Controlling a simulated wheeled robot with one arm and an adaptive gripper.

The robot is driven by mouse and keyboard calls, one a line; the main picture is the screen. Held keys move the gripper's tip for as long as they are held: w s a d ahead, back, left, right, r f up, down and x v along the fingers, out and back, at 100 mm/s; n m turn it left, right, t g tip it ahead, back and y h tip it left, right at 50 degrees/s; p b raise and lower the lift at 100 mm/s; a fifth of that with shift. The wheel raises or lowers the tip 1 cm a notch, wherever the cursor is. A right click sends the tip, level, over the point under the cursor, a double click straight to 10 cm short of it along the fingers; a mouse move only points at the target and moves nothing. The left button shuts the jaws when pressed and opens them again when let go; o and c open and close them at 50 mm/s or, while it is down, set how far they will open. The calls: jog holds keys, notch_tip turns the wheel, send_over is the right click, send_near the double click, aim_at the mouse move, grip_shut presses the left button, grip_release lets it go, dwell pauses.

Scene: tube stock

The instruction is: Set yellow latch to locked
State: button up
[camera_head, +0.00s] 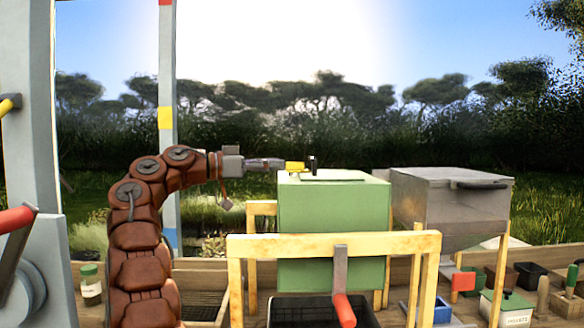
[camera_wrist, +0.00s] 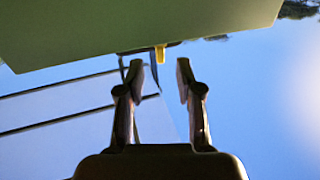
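A small yellow latch piece (camera_head: 295,167) shows at the top left edge of the green box (camera_head: 333,220), beside a short black upright part. It also shows in the wrist view as a yellow tab (camera_wrist: 160,53) by the box's edge. Whether it stands locked cannot be told. My gripper (camera_head: 281,163) points right at the yellow piece, very close to it. In the wrist view my gripper (camera_wrist: 159,74) has its fingers apart and nothing between them; the yellow tab appears just beyond the gap. Contact cannot be told.
A grey metal box (camera_head: 452,210) stands right of the green box. A wooden frame (camera_head: 335,245) with a red-handled lever (camera_head: 343,308) stands in front. A yellow-tipped handle (camera_head: 9,104) and a red handle (camera_head: 15,219) are at far left. A striped post (camera_head: 167,60) rises behind my arm.

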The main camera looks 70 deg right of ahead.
aim_at(294, 164)
jog(key=shift+p+x, duration=0.3)
jog(key=shift+x, duration=2.65)
jog(key=shift+c, duration=0.4)
grip_shut()
